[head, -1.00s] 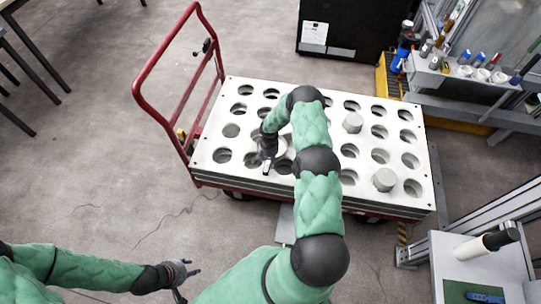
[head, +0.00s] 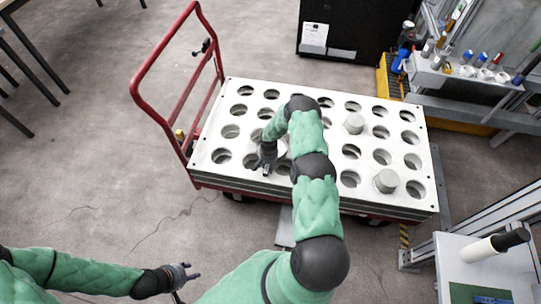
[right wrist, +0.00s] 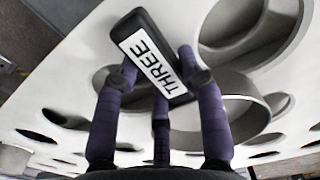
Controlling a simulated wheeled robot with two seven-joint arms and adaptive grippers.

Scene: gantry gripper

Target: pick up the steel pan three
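The steel pan three (right wrist: 240,112) is a round grey pan in the right wrist view, its dark handle (right wrist: 152,57) carrying a white label that reads THREE. In the head view my right gripper (head: 264,166) is low over the front left of the white plate, and the arm hides most of the pan. In the right wrist view my right gripper (right wrist: 160,85) is open, with its purple fingers on either side of the handle; contact cannot be told. My left gripper (head: 192,273) is open and empty over the floor at lower left.
The white plate (head: 215,172) with rows of round holes lies on a cart with a red push handle (head: 134,88). Two grey cylinders (head: 354,122) (head: 386,180) stand on the plate. A side table (head: 520,262) is at lower right.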

